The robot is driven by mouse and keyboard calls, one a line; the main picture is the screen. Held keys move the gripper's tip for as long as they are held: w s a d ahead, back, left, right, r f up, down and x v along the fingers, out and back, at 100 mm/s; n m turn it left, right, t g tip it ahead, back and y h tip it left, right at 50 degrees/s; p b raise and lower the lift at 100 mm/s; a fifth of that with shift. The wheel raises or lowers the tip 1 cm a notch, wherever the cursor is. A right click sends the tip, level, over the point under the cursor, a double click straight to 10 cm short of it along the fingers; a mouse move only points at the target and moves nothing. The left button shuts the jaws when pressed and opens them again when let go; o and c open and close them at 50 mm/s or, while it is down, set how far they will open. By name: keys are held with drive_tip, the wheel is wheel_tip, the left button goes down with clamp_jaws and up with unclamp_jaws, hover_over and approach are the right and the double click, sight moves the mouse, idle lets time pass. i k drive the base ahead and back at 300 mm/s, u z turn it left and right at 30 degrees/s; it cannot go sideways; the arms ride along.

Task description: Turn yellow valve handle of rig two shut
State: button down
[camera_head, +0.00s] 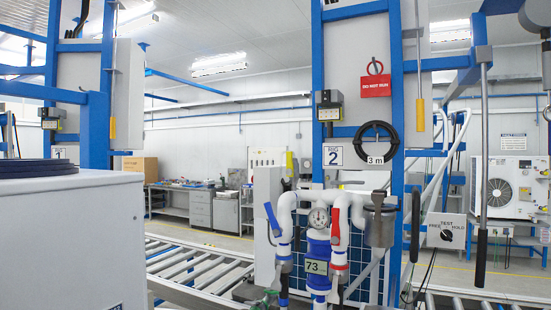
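Rig two (393,75) is a blue frame with a "2" sign (333,155), right of centre. White pipework (310,198) stands low at its front, with a round gauge (319,217) and a blue filter body marked 73 (317,247). A blue lever (272,220) is on the left pipe and a red lever (335,219) on the right pipe; both look roughly upright, slightly tilted. A yellow grip (420,115) hangs upright from a thin rod on the rig's right side; I cannot tell whether it is a valve handle. No yellow lever shows on the pipes. My gripper is not in view.
A white cabinet (75,235) fills the near left. A roller conveyor (190,268) runs behind the pipework. A black-gripped rod (481,258) hangs at right, near a test switch box (446,231). A red tag (375,86) and black hose coil (377,143) hang on rig two.

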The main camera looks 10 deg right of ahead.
sight(290, 170)
drive_tip(key=u, duration=0.7)
drive_tip(key=i, duration=0.65)
drive_tip(key=z, duration=0.65)
